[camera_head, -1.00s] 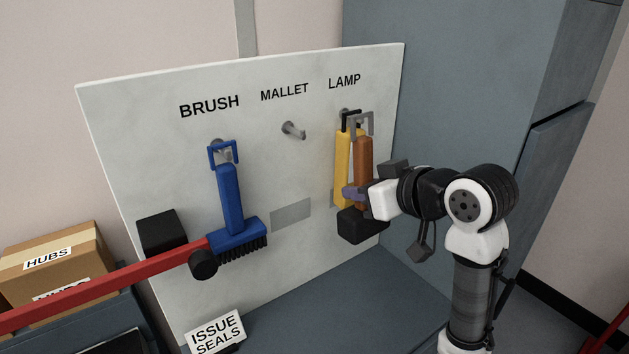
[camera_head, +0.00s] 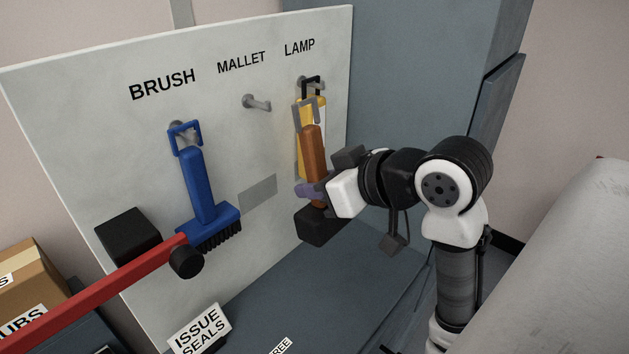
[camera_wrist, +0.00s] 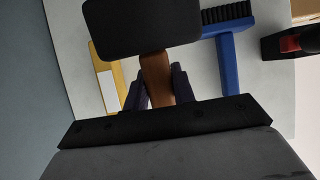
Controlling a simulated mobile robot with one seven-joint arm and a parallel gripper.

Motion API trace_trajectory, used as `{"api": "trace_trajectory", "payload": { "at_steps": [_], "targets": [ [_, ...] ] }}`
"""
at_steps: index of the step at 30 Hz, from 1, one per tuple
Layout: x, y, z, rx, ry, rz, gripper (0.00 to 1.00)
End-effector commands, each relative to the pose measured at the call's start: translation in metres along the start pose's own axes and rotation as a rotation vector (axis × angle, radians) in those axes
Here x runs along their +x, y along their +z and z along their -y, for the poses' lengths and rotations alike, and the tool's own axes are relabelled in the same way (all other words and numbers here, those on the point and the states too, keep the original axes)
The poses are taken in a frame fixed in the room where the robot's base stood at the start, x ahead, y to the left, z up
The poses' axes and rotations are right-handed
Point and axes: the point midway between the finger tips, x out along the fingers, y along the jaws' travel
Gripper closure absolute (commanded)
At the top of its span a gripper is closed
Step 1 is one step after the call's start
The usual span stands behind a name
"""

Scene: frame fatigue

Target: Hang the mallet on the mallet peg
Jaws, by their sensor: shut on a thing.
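The mallet has an orange-brown handle (camera_head: 312,150), a grey loop at its top and a black head (camera_head: 321,226) hanging below. My gripper (camera_head: 312,190) is shut on the handle just above the head. In the wrist view my fingers (camera_wrist: 158,85) stand either side of the handle (camera_wrist: 157,72), with the black head (camera_wrist: 142,27) beyond. The mallet peg (camera_head: 257,103) is a bare grey peg under the MALLET label (camera_head: 241,62) on the white board. The mallet is to the right of it, in front of the yellow lamp (camera_head: 301,155).
The yellow lamp hangs under the LAMP label, partly hidden by the mallet. A blue brush (camera_head: 199,190) hangs under BRUSH on the left. A red bar (camera_head: 105,283) crosses at lower left. An ISSUE SEALS sign (camera_head: 199,330) stands below. The board around the mallet peg is clear.

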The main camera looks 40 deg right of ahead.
Motion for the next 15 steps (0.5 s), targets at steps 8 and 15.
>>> {"api": "trace_trajectory", "payload": {
  "at_steps": [8,15],
  "targets": [
    [0.005,-0.002,0.0,0.0,-0.001,0.0,0.87],
    [0.018,-0.008,0.0,0.0,-0.001,0.0,0.87]
  ]
}}
